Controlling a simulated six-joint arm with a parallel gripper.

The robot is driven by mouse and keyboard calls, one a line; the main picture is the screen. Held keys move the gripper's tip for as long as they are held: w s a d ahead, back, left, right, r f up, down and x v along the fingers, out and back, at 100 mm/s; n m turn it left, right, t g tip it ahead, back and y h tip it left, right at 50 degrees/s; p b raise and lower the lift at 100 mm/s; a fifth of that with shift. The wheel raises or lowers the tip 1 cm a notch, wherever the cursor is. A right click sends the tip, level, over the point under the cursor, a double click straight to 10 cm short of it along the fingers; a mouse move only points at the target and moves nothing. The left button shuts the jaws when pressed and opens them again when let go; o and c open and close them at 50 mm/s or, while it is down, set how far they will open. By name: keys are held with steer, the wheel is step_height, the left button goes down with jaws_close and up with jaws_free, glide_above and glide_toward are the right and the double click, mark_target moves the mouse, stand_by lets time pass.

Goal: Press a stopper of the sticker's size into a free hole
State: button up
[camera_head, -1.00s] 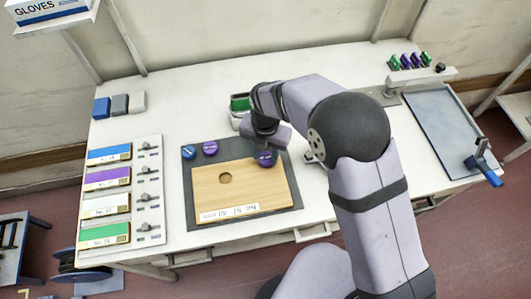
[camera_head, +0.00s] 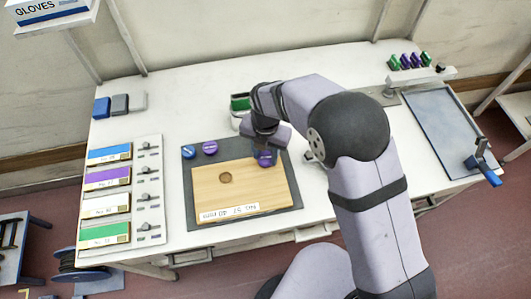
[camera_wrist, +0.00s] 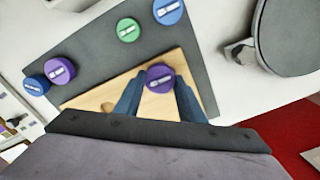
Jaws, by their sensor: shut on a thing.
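My gripper (camera_head: 266,150) is shut on a purple stopper (camera_wrist: 160,78) with a pale mark on top. In the wrist view the blue fingers flank it, over the wooden board near its edge. I cannot tell whether the stopper sits in a hole or above the wood. The wooden board (camera_head: 265,190) lies on a dark mat (camera_head: 196,212). It has an open round hole (camera_head: 225,178) and a white sticker (camera_head: 228,211) on its front edge; its number is hard to read. Loose blue (camera_head: 188,152) and purple (camera_head: 209,148) stoppers stand on the mat. The wrist view also shows green (camera_wrist: 127,29) and blue (camera_wrist: 168,11) stoppers.
A chart (camera_head: 154,205) with blue, purple, white and green bands lies at the left. Behind my gripper is a small container (camera_head: 240,104) with something green. A rack (camera_head: 422,74) of green and purple pieces and a grey tray (camera_head: 440,130) stand at the right.

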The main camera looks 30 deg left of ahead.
steer(key=shift+f+b, duration=0.45)
steer(key=shift+f, duration=0.3)
stand_by(0.4)
steer(key=o, duration=1.5)
steer(key=shift+r, duration=0.1)
steer(key=shift+r+p, duration=2.65)
steer(key=shift+r, duration=0.8)
